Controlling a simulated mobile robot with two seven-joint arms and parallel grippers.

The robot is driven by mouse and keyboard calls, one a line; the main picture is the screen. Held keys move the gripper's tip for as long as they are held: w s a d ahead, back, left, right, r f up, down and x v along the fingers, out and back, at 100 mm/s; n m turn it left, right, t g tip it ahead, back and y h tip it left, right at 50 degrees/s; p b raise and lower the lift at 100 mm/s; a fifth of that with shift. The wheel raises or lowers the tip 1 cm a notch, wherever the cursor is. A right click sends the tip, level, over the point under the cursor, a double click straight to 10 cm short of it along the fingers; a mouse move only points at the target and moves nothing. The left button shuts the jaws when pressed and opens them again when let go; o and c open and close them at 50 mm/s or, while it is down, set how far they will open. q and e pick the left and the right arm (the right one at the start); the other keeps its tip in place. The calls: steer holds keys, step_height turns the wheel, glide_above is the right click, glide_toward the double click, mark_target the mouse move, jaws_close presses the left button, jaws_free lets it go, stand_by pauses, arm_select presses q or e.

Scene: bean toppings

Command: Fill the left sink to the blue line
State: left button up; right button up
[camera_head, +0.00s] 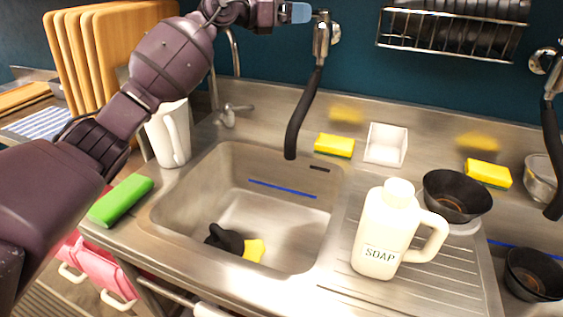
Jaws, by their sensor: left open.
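The left sink (205,206) is a steel basin in the middle of the view. A blue line (282,189) runs along its back wall, and no water shows up to it. A dark object (226,239) and a yellow piece (254,250) lie on its floor. A black hose tap (302,115) hangs over the back right of the basin from a metal wall fitting (321,40). My left gripper (300,13) is at the top, open, with its blue-grey fingertip close beside the top of that fitting. I cannot tell whether it touches. My right gripper is not in view.
A white soap jug (386,232) stands on the drainboard right of the sink. A white pitcher (168,135) and a green sponge (121,200) are at the left. Black bowls (457,197), yellow sponges (334,145) and a second hose tap (552,150) are to the right.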

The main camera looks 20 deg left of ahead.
arm_select(q)
steer(key=shift+w+d+f, duration=0.1)
steer(key=shift+w+d, duration=0.2)
steer(key=shift+w, duration=0.05)
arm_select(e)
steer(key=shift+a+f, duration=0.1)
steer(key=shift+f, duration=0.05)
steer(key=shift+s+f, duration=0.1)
